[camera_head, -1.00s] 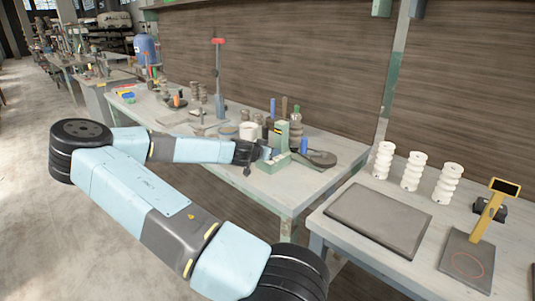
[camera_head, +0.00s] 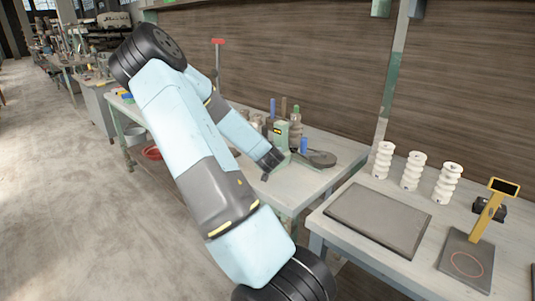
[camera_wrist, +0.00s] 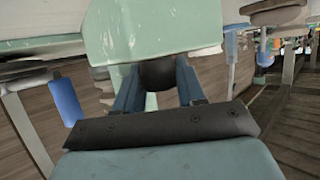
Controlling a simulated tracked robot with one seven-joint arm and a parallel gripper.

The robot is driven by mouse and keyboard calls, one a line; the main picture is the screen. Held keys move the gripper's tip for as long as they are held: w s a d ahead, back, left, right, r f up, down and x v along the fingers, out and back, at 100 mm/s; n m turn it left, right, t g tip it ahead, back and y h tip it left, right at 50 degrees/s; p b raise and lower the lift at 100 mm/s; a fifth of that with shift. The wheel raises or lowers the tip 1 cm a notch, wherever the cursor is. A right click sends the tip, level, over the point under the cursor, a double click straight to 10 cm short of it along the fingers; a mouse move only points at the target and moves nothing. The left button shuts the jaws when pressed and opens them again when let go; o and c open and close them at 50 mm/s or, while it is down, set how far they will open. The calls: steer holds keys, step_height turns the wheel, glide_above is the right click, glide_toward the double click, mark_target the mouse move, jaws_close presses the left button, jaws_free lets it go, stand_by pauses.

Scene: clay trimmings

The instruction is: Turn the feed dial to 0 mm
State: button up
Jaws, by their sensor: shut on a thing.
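My gripper (camera_wrist: 157,85) is shut on the dial, one finger on each side. In the head view my gripper (camera_head: 277,163) is at the machine's lower left side, and my arm comes down to it from the upper left. The dial's scale and setting cannot be read, and the head view does not show the dial clearly.
A blue cylinder (camera_head: 304,145) and a dark round plate (camera_head: 320,158) are right of the machine. Bottles (camera_head: 296,120) stand behind it. The right bench holds a grey board (camera_head: 378,218), white ribbed columns (camera_head: 412,170) and a yellow-posted scale (camera_head: 468,260).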

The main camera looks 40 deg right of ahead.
steer(key=shift+s+d+r+n+t+y, duration=0.15)
steer(key=shift+n+t+y, duration=0.5)
steer(key=shift+n+y, duration=0.4)
steer(key=shift+w+d+n+t+y, duration=0.1)
steer(key=shift+n+t+y, duration=0.55)
steer(key=shift+n+y, duration=0.35)
steer(key=n+t+y, duration=0.1)
steer(key=n+y, duration=0.2)
steer(key=shift+r+y, duration=0.1)
steer(key=shift+y, duration=0.15)
steer(key=n+y, duration=0.4)
steer(key=shift+a+n+g+y, duration=0.1)
steer(key=shift+n+g+y, duration=0.3)
steer(key=shift+n+y, duration=0.75)
steer(key=shift+y, duration=0.25)
steer(key=o, duration=1)
